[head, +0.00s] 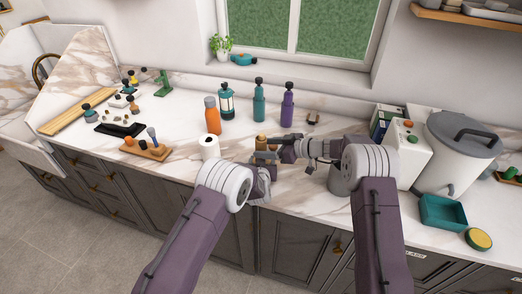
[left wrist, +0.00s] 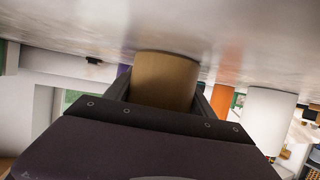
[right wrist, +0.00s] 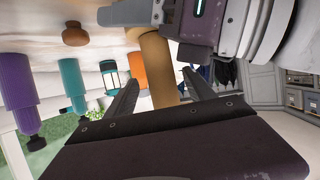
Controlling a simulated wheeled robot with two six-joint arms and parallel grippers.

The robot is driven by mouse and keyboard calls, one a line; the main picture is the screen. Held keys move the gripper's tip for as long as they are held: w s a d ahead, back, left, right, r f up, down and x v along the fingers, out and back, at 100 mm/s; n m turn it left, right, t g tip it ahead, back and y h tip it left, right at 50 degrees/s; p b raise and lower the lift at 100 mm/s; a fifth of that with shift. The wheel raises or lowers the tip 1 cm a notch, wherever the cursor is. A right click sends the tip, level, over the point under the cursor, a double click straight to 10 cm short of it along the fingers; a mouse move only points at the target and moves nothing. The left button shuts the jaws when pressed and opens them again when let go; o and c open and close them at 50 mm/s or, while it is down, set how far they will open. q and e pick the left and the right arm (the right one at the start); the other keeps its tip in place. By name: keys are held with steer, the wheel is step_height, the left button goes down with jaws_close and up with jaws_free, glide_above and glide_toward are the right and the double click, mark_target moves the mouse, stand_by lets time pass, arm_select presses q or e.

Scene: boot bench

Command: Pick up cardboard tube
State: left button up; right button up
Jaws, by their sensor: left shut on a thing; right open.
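The cardboard tube is a tan cylinder (head: 261,142) standing on the counter near its front edge, largely hidden by my grippers in the head view. In the left wrist view the tube (left wrist: 165,78) fills the space between the fingers of my left gripper (left wrist: 163,92), which is shut on it. In the right wrist view the tube (right wrist: 158,75) shows between the spread fingers of my right gripper (right wrist: 160,88). My right gripper is open around or just short of the tube; contact cannot be told. The left arm's wrist is close beside the right gripper.
A white paper roll (head: 209,146) stands just left of the tube. Behind are an orange bottle (head: 212,117), a lantern (head: 226,103), a teal bottle (head: 259,101) and a purple bottle (head: 287,106). A teal tray (head: 442,213) and a grey-lidded bin (head: 455,160) are at the right.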

steer(key=x, duration=0.5)
steer(key=shift+s, duration=0.1)
steer(key=c, duration=0.4)
jaws_close()
step_height(320, 180, up, 10)
arm_select(q)
steer(key=o, duration=1.7)
